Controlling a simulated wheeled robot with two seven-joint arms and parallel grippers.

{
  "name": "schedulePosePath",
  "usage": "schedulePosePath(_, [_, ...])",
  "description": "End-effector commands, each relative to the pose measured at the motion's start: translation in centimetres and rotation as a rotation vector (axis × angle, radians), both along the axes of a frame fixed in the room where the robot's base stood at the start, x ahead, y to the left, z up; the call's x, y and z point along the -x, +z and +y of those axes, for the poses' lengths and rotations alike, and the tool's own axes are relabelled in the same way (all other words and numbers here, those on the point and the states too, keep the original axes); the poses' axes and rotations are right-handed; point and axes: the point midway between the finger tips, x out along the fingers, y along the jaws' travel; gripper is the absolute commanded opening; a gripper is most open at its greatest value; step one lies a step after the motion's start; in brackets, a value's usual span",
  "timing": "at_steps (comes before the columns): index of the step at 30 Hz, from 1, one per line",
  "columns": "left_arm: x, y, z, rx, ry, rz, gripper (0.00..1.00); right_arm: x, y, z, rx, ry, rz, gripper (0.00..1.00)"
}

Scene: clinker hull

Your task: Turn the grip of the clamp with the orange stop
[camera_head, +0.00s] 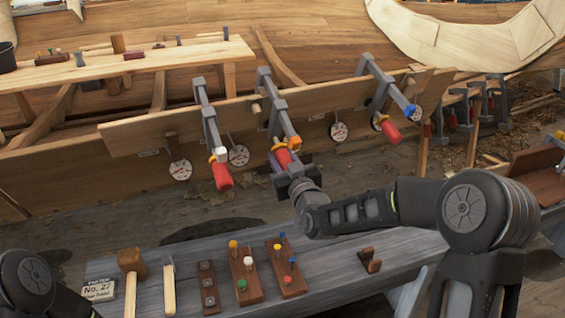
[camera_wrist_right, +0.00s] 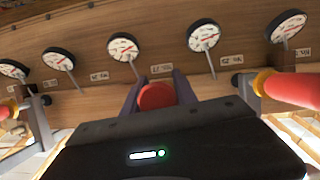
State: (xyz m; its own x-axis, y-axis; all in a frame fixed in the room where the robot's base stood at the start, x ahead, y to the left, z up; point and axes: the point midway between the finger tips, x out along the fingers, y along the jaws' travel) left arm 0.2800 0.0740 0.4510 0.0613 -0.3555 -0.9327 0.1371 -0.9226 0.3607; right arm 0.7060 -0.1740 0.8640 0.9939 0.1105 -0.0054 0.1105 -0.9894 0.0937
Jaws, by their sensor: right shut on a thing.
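The clamp with the orange stop (camera_head: 294,142) is the middle one of three on the plank, with a bar sloping down toward me. Its red grip (camera_head: 283,157) hangs at the near end, below a yellow collar. My right gripper (camera_head: 282,172) is shut on this grip, and its body hides part of it. In the right wrist view the grip's round red end (camera_wrist_right: 156,97) sits between the two fingers. Only a part of my left arm shows at the lower left; its gripper is out of view.
A clamp with a white stop (camera_head: 220,155) stands at left and one with a blue stop (camera_head: 409,109) at right. Round dials (camera_head: 239,155) hang along the plank. The bench (camera_head: 190,262) in front holds a mallet (camera_head: 131,265) and peg boards (camera_head: 245,275).

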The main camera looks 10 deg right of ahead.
Motion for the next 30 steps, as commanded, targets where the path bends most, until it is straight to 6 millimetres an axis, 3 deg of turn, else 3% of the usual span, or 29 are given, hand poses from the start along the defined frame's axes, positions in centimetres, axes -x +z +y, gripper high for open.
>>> schedulePosePath(13, [0.0,-5.3,0.0,0.000,0.002,0.001,0.36,0.0,-0.5,0.2,-0.258,0.120,0.039,0.00])
schedulePosePath(30, [0.0,-6.4,0.0,0.000,0.003,0.001,0.36,0.1,0.1,0.5,-0.393,0.184,0.061,0.00])
